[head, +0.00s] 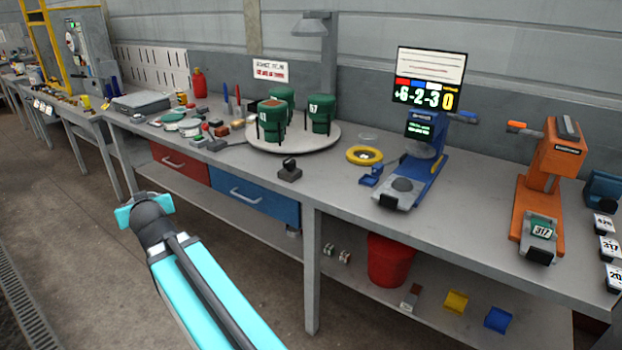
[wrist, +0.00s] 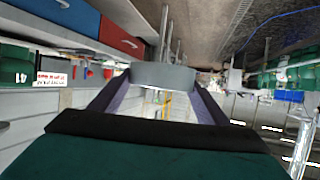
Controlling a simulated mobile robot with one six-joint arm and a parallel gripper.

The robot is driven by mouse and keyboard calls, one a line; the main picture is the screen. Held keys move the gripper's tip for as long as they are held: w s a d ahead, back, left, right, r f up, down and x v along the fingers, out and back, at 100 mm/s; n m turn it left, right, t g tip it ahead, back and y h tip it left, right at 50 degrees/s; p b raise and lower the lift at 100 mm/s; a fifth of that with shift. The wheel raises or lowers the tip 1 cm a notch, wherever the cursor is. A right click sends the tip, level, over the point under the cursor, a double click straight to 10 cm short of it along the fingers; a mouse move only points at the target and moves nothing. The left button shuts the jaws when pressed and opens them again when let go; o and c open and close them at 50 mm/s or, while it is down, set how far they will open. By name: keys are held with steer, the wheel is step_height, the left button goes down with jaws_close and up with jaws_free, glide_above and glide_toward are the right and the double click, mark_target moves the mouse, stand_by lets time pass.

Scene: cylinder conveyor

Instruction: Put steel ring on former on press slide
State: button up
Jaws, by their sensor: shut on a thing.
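My gripper (head: 144,208) is held over the floor in front of the bench, left of the blue drawer in the head view. In the wrist view its two dark fingers (wrist: 160,92) are shut on a plain grey steel ring (wrist: 163,75), seen edge-on. I cannot make out the ring in the head view.
A round turntable (head: 325,140) with green pots stands mid-bench. A yellow ring-shaped dish (head: 365,154) and a small black stand (head: 289,170) lie left of the blue press. A display (head: 428,78) rises behind it. A red bucket (head: 390,262) stands on the lower shelf.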

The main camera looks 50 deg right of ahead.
steer(key=s+d+f+m+g+h, duration=0.1)
steer(key=s+d+m+g+h, duration=0.15)
steer(key=s+d, duration=0.6)
steer(key=s+d+m+g+h+p, duration=0.1)
steer(key=s+d+m+g+h, duration=0.2)
steer(key=d, duration=1)
steer(key=s+d+f+m+g+h, duration=0.1)
steer(key=s+d+m+g+h, duration=0.2)
steer(key=s+d, duration=0.55)
steer(key=s+d+m+g, duration=0.3)
steer(key=s+d, duration=0.3)
steer(key=s, duration=0.3)
steer(key=s+d+r+m+g+p, duration=0.1)
steer(key=s+d+m+g, duration=0.2)
steer(key=s+d, duration=0.3)
steer(key=s+d+r+m+g, duration=0.1)
steer(key=s+d+m+g, duration=0.2)
steer(key=s, duration=1.1)
steer(key=d+m, duration=0.1)
steer(key=d, duration=0.2)
steer(key=shift+w+r, duration=0.1)
steer(key=d+p, duration=0.1)
steer(key=d, duration=0.4)
steer(key=w+d+f+p, duration=0.1)
steer(key=d, duration=0.4)
steer(key=d+p, duration=0.1)
steer(key=d, duration=0.4)
steer(key=shift+w+d+f, duration=0.25)
steer(key=shift+d, duration=0.15)
